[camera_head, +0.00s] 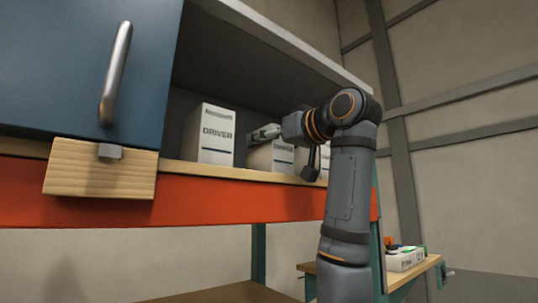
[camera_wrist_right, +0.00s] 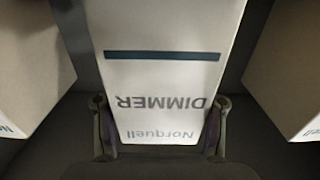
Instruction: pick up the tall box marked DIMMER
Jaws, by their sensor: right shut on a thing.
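The white box marked DIMMER fills the middle of the right wrist view (camera_wrist_right: 160,80), its lettering upside down there and a dark stripe across its face. My right gripper (camera_wrist_right: 160,128) has one finger on each side of this box and is shut on it. In the head view, my right gripper (camera_head: 265,133) reaches in from the right to the top of the middle white box (camera_head: 262,160), which stands in the open cabinet; its small label is hard to read there. My left gripper is not in view.
A white box marked DRIVER (camera_head: 210,140) stands left of the held box. Another white box (camera_head: 321,160) is to the right, partly behind my arm. A blue door (camera_head: 75,60) with a metal handle is at the left. The cabinet top (camera_head: 290,45) overhangs the boxes.

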